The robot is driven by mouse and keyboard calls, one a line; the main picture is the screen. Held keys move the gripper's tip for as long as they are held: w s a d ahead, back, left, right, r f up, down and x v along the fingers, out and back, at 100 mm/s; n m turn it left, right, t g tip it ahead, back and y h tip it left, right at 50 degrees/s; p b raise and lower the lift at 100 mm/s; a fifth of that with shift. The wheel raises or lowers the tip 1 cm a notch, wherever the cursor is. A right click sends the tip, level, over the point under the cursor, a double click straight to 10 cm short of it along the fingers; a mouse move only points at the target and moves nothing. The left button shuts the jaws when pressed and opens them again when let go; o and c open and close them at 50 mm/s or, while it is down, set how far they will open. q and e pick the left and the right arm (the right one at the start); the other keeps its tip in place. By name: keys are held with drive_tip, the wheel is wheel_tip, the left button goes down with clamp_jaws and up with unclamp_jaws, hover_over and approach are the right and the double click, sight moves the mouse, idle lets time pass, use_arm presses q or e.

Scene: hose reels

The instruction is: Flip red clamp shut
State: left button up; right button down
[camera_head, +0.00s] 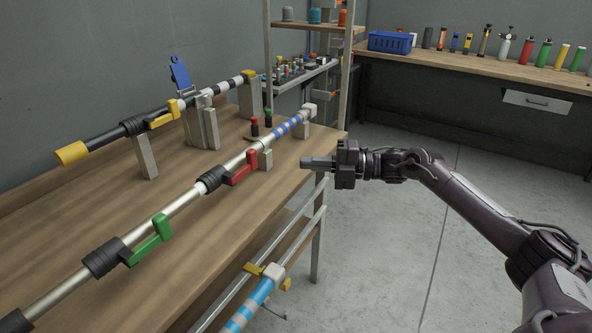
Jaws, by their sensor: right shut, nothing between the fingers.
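The red clamp (242,168) is a lever on a black collar (212,179) of the long silver pole (172,211). Its lever lies at a slant beside the pole, with its far end raised; I cannot tell whether it is fully closed. My right gripper (306,163) comes in from the right, its fingers pointing left, near the table's right edge. It is shut and empty, to the right of the red clamp and apart from it. My left gripper is not in view.
A green clamp (148,240) sits nearer on the same pole. A second pole with a yellow clamp (163,115) lies behind on grey supports (145,157). A blue-striped pole (250,303) is below the table edge. The floor (400,240) at right is clear.

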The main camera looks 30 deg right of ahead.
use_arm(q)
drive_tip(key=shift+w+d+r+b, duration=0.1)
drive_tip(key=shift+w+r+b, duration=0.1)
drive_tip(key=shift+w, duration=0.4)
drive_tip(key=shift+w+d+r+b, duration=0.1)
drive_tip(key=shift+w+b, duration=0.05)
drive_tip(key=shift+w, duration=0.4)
use_arm(e)
drive_tip(key=d, duration=0.2)
drive_tip(key=s+d, duration=0.1)
drive_tip(key=d, duration=0.1)
drive_tip(key=shift+s+d+r, duration=0.1)
drive_tip(key=shift+d, duration=0.15)
